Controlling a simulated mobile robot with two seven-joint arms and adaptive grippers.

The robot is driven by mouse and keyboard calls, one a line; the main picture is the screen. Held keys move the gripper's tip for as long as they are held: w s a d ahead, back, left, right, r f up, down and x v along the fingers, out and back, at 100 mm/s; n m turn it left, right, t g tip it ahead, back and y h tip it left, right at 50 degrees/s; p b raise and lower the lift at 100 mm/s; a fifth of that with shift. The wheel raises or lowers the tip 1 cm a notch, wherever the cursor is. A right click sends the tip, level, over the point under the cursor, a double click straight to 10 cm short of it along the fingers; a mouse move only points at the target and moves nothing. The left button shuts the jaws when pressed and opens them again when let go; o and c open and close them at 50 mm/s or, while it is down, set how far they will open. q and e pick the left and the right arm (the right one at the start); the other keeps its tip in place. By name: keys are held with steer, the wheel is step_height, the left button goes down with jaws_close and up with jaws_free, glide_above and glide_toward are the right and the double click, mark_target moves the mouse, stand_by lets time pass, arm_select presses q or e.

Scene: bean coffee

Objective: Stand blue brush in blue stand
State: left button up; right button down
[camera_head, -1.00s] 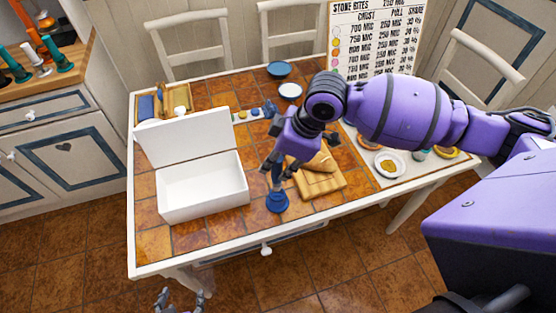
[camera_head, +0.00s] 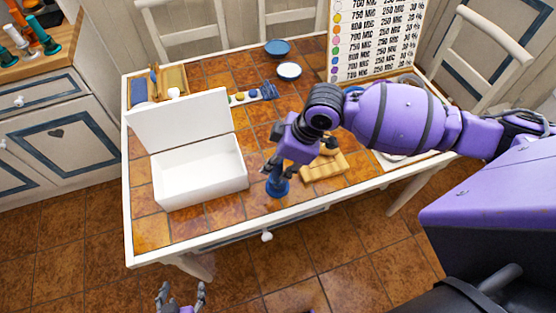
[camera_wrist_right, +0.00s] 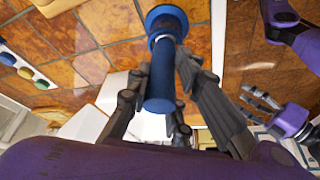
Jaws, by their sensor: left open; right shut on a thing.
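My right gripper (camera_head: 277,166) is shut on the blue brush, low over the table between the white box and the cutting board. In the right wrist view the brush's blue handle (camera_wrist_right: 160,85) lies between the fingers. A blue ring-shaped base (camera_wrist_right: 167,22), seemingly the blue stand, shows at the handle's far end. In the head view the blue stand (camera_head: 278,188) is directly below the gripper. I cannot tell how far the brush is inside it. My left gripper (camera_head: 181,296) is open and empty, low in front of the table; it also shows in the right wrist view (camera_wrist_right: 262,98).
An open white box (camera_head: 202,180) stands left of the stand. A wooden board (camera_head: 323,170) lies to the right, partly behind my arm. The table's front edge is close.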

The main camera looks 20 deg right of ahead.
steer(key=shift+f, duration=0.1)
stand_by(0.5)
steer(key=shift+f, duration=0.25)
steer(key=c, duration=1.5)
jaws_free()
steer(key=shift+r, duration=0.15)
steer(key=v, duration=1.1)
steer(key=shift+d+r, duration=0.1)
steer(key=shift+r, duration=0.3)
